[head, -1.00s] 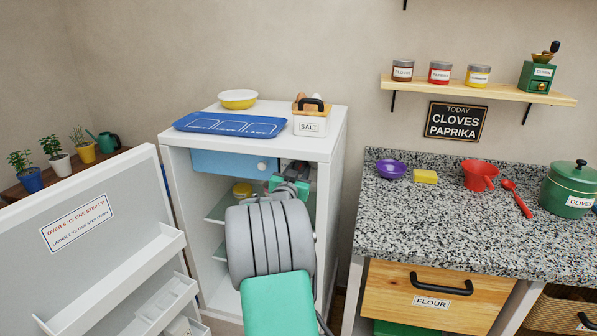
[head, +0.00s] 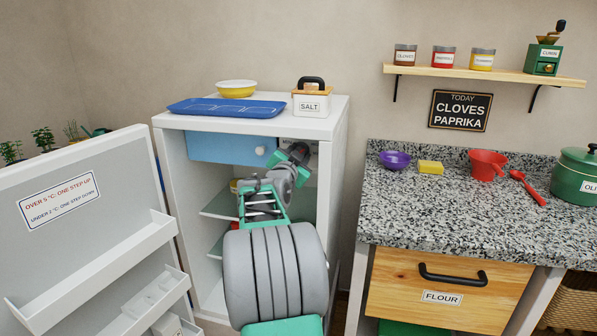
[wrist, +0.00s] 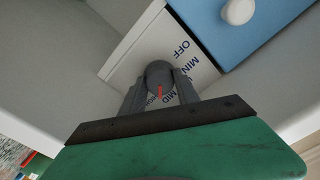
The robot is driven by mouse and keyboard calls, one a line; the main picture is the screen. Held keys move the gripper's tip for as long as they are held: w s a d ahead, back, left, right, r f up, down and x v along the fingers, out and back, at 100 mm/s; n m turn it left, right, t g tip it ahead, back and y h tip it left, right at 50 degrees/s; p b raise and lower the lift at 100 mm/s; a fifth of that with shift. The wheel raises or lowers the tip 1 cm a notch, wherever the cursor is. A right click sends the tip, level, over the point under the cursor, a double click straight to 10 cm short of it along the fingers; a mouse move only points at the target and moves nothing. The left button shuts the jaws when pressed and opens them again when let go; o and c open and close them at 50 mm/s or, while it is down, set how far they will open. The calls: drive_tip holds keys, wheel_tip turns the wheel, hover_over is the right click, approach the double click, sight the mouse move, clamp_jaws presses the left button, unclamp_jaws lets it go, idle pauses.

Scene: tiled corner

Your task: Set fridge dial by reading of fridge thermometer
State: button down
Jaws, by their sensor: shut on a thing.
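The fridge dial (wrist: 158,72) is a round dark grey knob with a red pointer mark, on a white plate (wrist: 140,50) lettered OFF, MIN, MID and a further partly hidden word. The red mark points toward the gripper side, near MID; the exact setting is unclear. My gripper (wrist: 159,84) is shut on the dial, one finger on each side. In the head view my gripper (head: 300,152) is at the upper right inside the open fridge (head: 328,150), and it hides the dial. I cannot make out a thermometer.
The open door (head: 95,240) carries a sign (head: 59,201): over 5 °C one step up, under 2 °C one step down. A blue drawer (head: 225,149) with a white knob is left of the dial. A blue tray (head: 228,108) and salt box (head: 311,102) stand on top.

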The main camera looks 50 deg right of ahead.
drive_tip(key=shift+f+m+b, duration=0.15)
drive_tip(key=shift+m+b, duration=1.15)
drive_tip(key=shift+b, duration=0.65)
drive_tip(key=c, duration=0.9)
unclamp_jaws()
drive_tip(key=shift+a, duration=0.1)
drive_tip(key=v, duration=0.7)
drive_tip(key=shift+s+a, duration=0.2)
drive_tip(key=shift+a, duration=0.1)
